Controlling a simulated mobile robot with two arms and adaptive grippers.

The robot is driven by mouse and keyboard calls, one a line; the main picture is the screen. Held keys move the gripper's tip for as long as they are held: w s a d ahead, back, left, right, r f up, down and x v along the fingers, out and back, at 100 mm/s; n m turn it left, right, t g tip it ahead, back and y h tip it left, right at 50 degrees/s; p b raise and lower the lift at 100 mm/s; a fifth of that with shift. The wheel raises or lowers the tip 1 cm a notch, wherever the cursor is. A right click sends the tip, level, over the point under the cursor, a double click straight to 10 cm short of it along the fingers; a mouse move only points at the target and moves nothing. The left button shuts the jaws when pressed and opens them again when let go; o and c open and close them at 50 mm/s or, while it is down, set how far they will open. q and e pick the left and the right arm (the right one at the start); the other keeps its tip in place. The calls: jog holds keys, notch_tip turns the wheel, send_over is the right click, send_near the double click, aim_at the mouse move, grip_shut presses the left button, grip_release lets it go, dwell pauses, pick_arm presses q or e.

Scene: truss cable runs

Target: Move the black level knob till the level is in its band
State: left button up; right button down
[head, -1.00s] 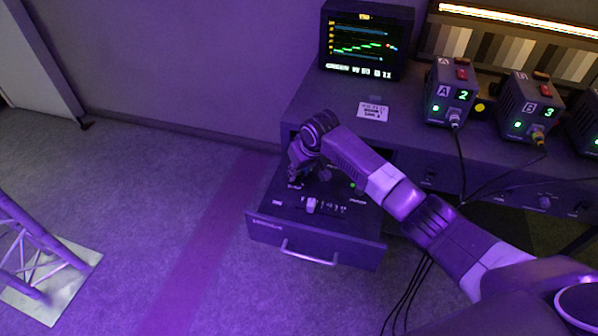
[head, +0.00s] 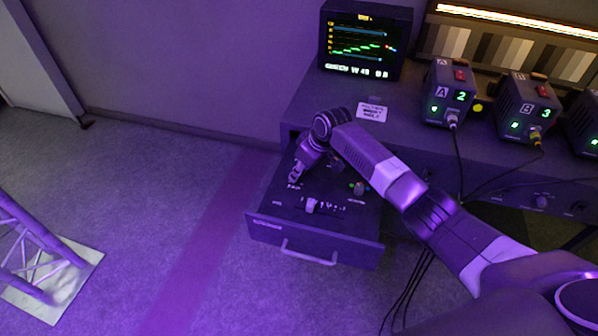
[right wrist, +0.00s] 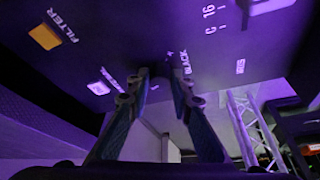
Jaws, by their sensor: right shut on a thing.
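The open control drawer (head: 345,228) holds the knobs in the head view. My right gripper (head: 295,176) reaches down to the drawer's left rear part. In the right wrist view the gripper (right wrist: 160,80) has its fingers closed in beside the printed BLACK label (right wrist: 186,62). It is shut on the black level knob, which the fingers mostly hide. The monitor (head: 366,42) shows a stepped green trace between blue lines, with a few coloured dots at its right end. Its bottom readout is too small to read surely. My left gripper is not in view.
A light slider cap (head: 311,206) and another knob (head: 358,187) are on the drawer panel. A yellow button (right wrist: 44,36) sits by the FILTER label. Boxes A (head: 449,92) and B (head: 527,105) stand on the desk with cables.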

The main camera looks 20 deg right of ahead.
jog(key=c, duration=1.7)
grip_release()
jog(key=v, duration=1.2)
jog(key=shift+a, duration=0.1)
jog(key=shift+s, duration=0.1)
